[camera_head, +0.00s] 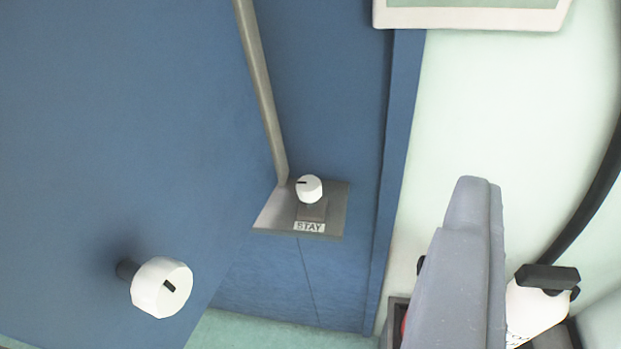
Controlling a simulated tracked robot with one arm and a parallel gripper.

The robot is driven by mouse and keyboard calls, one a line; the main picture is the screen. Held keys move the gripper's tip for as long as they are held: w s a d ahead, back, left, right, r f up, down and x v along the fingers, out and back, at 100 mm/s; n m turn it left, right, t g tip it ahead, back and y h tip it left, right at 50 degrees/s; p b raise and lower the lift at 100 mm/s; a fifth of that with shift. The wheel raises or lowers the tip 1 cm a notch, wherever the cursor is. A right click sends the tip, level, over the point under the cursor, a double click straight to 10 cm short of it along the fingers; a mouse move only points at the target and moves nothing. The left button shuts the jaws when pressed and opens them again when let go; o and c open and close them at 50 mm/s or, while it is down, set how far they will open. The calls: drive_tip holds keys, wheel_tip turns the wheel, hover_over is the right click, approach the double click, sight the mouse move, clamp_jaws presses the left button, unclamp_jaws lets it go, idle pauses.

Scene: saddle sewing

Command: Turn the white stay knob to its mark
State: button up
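The white stay knob (309,188) sits on a small grey block on a grey metal plate (334,215). A STAY label (309,227) is fixed at the plate's front edge. The knob has a short dark line on its left side, pointing left. No separate target mark can be made out. My gripper (474,188) shows as grey fingers at the lower right, seen from the side, to the right of the knob and apart from it. The fingers overlap in this view, so their gap is hidden. Nothing is seen held at the tips.
A larger white knob (162,287) with a dark mark sticks out from the blue panel (110,120) at lower left. A grey rod (262,95) slants down to the plate's corner. A pale framed panel (470,17) hangs on the light wall at the top right.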

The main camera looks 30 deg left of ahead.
drive_tip(key=shift+o, duration=1.3)
drive_tip(key=shift+w+d, duration=0.1)
drive_tip(key=shift+w, duration=0.1)
drive_tip(key=w+f+h+p, duration=0.1)
drive_tip(key=w+f+p, duration=0.2)
drive_tip(key=w+p, duration=0.45)
drive_tip(key=n+g+y+p, duration=0.4)
drive_tip(key=n+y+p, duration=0.3)
drive_tip(key=p, duration=0.7)
approach(310, 186)
drive_tip(key=shift+m+y, duration=0.4)
drive_tip(key=shift+y, duration=0.1)
drive_tip(key=x, duration=1)
drive_tip(key=shift+w+d+f, duration=0.1)
drive_tip(key=shift+w+f, duration=0.25)
